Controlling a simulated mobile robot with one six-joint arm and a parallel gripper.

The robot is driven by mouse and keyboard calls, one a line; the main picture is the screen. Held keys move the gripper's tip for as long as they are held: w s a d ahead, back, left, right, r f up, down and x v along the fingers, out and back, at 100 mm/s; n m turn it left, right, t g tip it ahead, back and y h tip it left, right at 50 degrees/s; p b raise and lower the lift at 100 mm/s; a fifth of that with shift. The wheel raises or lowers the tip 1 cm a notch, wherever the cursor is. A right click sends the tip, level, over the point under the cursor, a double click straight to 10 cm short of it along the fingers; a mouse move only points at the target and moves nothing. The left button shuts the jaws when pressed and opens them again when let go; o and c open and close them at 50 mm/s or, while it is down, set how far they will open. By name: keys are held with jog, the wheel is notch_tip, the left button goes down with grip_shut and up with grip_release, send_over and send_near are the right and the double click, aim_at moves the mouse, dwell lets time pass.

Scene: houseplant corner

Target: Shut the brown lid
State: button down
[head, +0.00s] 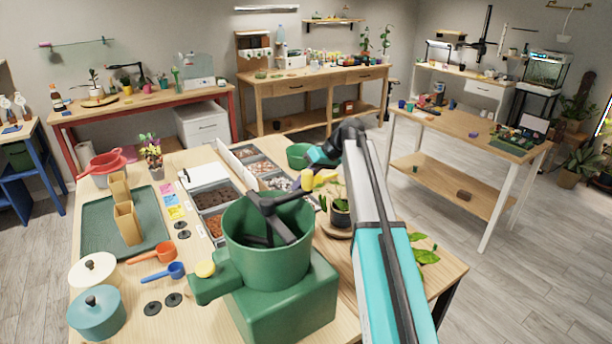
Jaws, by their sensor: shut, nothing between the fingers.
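I cannot make out a clearly brown lid. A tan wooden piece (128,226) stands on the dark green tray at the left, with a second tan piece (118,187) upright behind it; whether that is a raised lid, I cannot tell. A cream lid (92,268) and a teal lidded pot (96,312) are at the front left. My gripper (273,222) is dark, shut and empty. It points down over the mouth of a large green cylinder (262,262), well right of the tan pieces. Its fingertips are hard to make out against the dark interior.
The green cylinder stands on a green block (290,305) with a yellow-knobbed handle. Orange (152,253) and blue (177,271) scoops lie left of it. Compartments of soil and pebbles (213,198) lie behind, a potted plant (340,212) to the right. The green tray (92,228) has bare room.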

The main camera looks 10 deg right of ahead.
aim_at(277, 188)
jog(key=shift+s+a+r+p, duration=0.1)
jog(key=shift+s+a+p, duration=0.15)
jog(key=shift+a, duration=0.45)
jog(key=shift+s+a+r+p, duration=0.1)
jog(key=shift+s+a, duration=0.1)
jog(key=shift+a, duration=0.5)
jog(key=shift+h, duration=0.6)
jog(key=a, duration=0.1)
jog(key=s+a, duration=0.1)
jog(key=a, duration=0.3)
jog(key=shift+s+a+r+b, duration=0.2)
jog(key=shift+s+r+b, duration=0.1)
jog(key=shift+s+r, duration=0.1)
jog(key=shift+d, duration=0.1)
